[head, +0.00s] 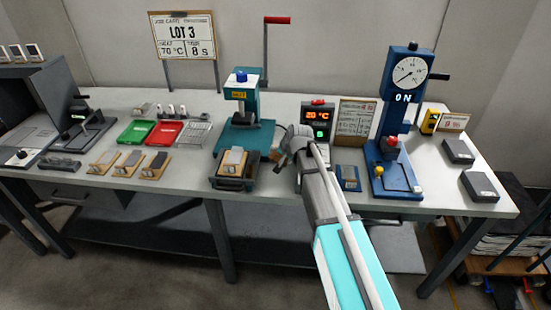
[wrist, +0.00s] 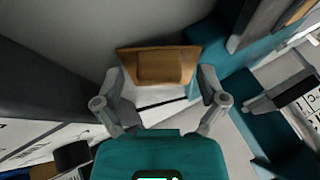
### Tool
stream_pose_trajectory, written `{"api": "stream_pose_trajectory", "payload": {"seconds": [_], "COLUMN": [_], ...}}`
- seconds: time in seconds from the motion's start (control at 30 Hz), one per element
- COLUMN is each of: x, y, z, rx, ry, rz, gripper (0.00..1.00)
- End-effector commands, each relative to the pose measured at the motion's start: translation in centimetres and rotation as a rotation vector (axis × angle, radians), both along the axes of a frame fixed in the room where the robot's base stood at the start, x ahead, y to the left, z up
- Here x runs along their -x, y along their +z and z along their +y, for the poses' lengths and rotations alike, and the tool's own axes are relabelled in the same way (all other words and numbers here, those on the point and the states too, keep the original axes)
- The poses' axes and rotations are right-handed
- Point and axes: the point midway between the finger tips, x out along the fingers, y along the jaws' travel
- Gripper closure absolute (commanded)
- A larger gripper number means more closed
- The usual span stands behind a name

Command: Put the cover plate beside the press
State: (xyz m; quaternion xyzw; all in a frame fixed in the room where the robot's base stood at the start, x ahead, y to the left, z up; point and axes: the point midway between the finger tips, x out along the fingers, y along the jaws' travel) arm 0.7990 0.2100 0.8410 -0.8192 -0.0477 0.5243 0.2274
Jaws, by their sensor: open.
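The teal press (head: 239,138) with a blue knob stands mid-bench, and a blue press (head: 393,110) with a dial stands to its right. I cannot tell for sure which piece is the cover plate. A pale grey piece on a wooden block (head: 232,160) sits in front of the teal press. My gripper (head: 285,152) is just right of it, above the bench. In the wrist view my gripper (wrist: 160,88) is open. A brown block (wrist: 157,66) and a pale flat surface show between and beyond its fingers. Nothing is held.
Wooden blocks with grey pieces (head: 130,160) stand left, behind them a green tray (head: 136,131) and a red tray (head: 166,132). A display box (head: 318,120) and a notice (head: 354,119) stand behind my arm. Dark grey boxes (head: 480,187) lie at the right end.

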Motion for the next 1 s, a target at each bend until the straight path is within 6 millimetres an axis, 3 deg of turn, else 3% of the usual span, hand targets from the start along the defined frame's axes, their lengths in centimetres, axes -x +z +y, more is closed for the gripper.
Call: {"api": "stream_pose_trajectory", "payload": {"seconds": [0.37,0.8,0.83,0.87,1.0], "x": [0.0,0.0,0.0,0.0,0.0], "y": [0.01,0.01,0.01,0.01,0.01], "z": [-0.03,-0.01,-0.01,0.0,0.01], "rx": [0.0,0.0,0.0,0.0,0.0], "ry": [0.0,0.0,0.0,0.0,0.0], "rz": [0.0,0.0,0.0,0.0,0.0], "gripper": [0.09,0.9,0.9,0.97,0.97]}}
